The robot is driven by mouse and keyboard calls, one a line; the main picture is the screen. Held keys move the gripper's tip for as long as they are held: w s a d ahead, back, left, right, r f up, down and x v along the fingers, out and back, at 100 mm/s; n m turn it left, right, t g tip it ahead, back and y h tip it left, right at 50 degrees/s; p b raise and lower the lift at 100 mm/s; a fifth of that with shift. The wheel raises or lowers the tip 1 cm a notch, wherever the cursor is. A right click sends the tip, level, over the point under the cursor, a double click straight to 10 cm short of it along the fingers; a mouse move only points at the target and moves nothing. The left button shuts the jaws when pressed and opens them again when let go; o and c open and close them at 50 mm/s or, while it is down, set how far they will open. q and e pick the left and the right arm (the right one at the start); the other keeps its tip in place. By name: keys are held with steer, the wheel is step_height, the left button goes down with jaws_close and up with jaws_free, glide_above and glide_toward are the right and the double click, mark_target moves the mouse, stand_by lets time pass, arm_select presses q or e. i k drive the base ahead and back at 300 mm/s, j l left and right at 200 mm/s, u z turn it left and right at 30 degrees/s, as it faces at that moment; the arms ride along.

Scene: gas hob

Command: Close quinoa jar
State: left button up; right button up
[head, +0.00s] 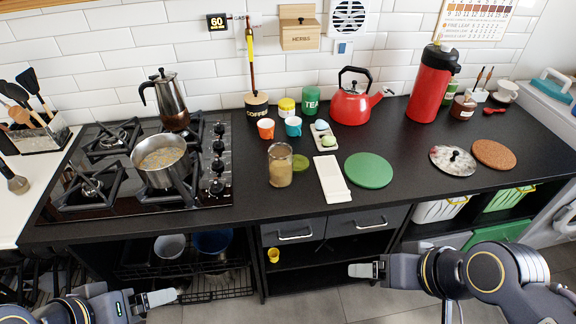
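A glass jar (280,168) of pale tan grain, which fits the quinoa jar, stands upright on the black counter right of the hob. No lid shows on its top. A small round olive-green lid (300,162) lies on the counter just right of the jar. My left gripper (162,297) is low at the bottom left, in front of the counter and away from the jar. My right gripper (363,270) is in front of the drawers, below the counter top. Both look empty; the gap between their fingers cannot be made out.
A white tray (331,179) and a green round mat (369,170) lie right of the jar. A pot (161,160) sits on the hob to the left. The counter in front of the jar is clear.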

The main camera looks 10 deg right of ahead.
mark_target(281, 166)
steer(key=i+u, duration=0.3)
steer(key=i, duration=0.15)
steer(key=i+u, duration=0.3)
steer(key=i, duration=0.1)
